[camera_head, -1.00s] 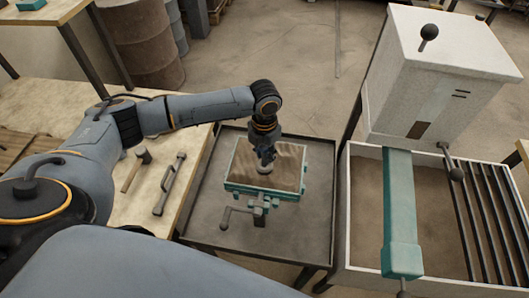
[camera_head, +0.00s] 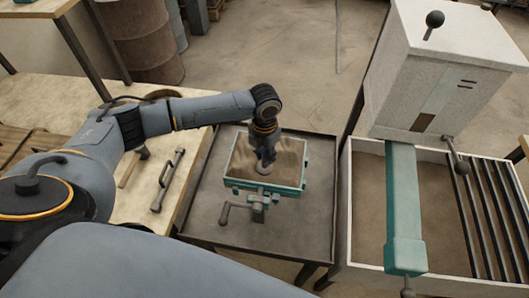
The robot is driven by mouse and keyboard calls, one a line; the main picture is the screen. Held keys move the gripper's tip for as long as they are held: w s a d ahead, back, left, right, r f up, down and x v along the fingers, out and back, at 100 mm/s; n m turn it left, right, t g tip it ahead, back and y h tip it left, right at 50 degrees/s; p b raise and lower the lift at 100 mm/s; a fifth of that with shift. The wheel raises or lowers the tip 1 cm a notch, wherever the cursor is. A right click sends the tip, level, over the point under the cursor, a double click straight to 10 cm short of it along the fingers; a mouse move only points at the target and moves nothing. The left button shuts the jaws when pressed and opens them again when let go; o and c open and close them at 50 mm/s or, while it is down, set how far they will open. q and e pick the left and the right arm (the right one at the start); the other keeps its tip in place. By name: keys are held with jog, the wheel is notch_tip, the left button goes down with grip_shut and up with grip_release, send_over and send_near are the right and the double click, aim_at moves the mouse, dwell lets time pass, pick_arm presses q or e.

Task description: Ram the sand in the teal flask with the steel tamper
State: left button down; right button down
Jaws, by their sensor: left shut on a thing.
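The teal flask (camera_head: 302,174) is a square open frame on a dark metal tray table in the middle of the camera_head view. Brown sand (camera_head: 287,156) fills much of it, and its surface looks uneven. My left gripper (camera_head: 265,158) is above the sand, pointing down, shut on the steel tamper (camera_head: 265,168). Only the tamper's round grey foot shows clearly, at the sand near the flask's middle; the gripper hides the rest. I cannot tell whether the foot presses into the sand. My right gripper is not in view.
A clamp with a crank handle (camera_head: 236,209) is at the flask's front. A steel tool (camera_head: 168,181) lies on the wooden bench (camera_head: 140,204) to the left. A white-framed sand bin (camera_head: 345,215) with a teal beam (camera_head: 402,200) stands right.

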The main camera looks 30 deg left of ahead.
pick_arm(q)
jog(key=shift+w+r+p, duration=0.1)
jog(key=shift+r+p, duration=1.25)
jog(key=shift+r, duration=0.55)
jog(key=shift+a, duration=0.3)
jog(key=s+a, duration=0.2)
jog(key=a, duration=0.5)
jog(key=shift+s, duration=0.15)
jog(key=shift+f, duration=0.15)
